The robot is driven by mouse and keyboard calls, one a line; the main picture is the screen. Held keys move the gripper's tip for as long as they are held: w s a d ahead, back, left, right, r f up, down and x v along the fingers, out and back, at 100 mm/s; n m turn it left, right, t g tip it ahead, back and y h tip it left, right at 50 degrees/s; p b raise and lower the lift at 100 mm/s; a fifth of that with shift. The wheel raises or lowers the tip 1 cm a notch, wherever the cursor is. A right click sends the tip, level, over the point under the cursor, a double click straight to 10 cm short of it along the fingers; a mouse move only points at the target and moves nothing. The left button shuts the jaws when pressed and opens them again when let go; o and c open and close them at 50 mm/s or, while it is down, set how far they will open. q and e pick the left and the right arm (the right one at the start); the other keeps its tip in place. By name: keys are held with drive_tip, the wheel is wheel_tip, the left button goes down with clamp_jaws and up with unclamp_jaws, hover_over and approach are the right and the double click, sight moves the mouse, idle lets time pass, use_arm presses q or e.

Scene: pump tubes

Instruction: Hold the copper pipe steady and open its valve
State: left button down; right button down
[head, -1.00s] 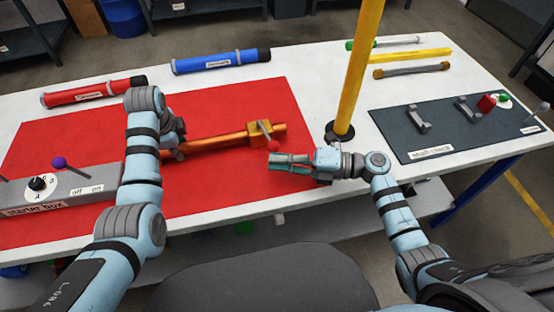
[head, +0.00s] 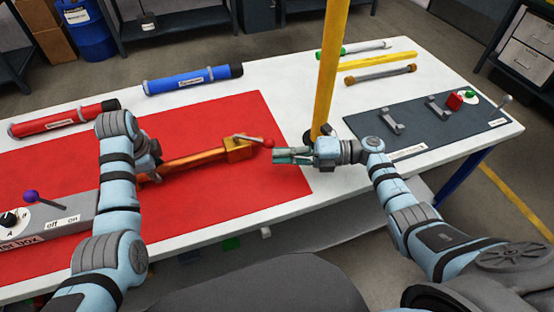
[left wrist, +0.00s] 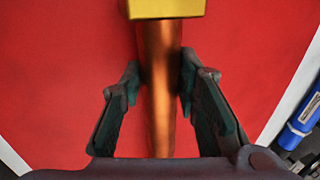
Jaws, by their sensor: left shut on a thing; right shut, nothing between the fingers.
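The copper pipe (head: 198,158) lies on the red mat (head: 225,110), with a brass valve body (head: 240,151) near its right end. The valve's lever (head: 250,138) points right, roughly along the pipe, and ends in a red knob (head: 268,142). My left gripper (head: 153,170) is shut on the pipe left of the valve. In the left wrist view its fingers (left wrist: 160,90) flank the pipe (left wrist: 161,60), with the valve body (left wrist: 165,8) at the top edge. My right gripper (head: 277,156) is shut and empty, its tips close to the knob; whether they touch it is unclear.
A yellow post (head: 330,70) stands behind my right gripper. A grey box with a purple-knobbed lever (head: 30,196) is at left. Red (head: 65,118) and blue (head: 193,80) tubes lie at the back. A dark panel (head: 425,130) and several thinner tubes are at right.

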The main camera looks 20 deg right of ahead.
drive_tip(key=shift+w+d, duration=0.3)
drive_tip(key=shift+w, duration=0.05)
idle(0.4)
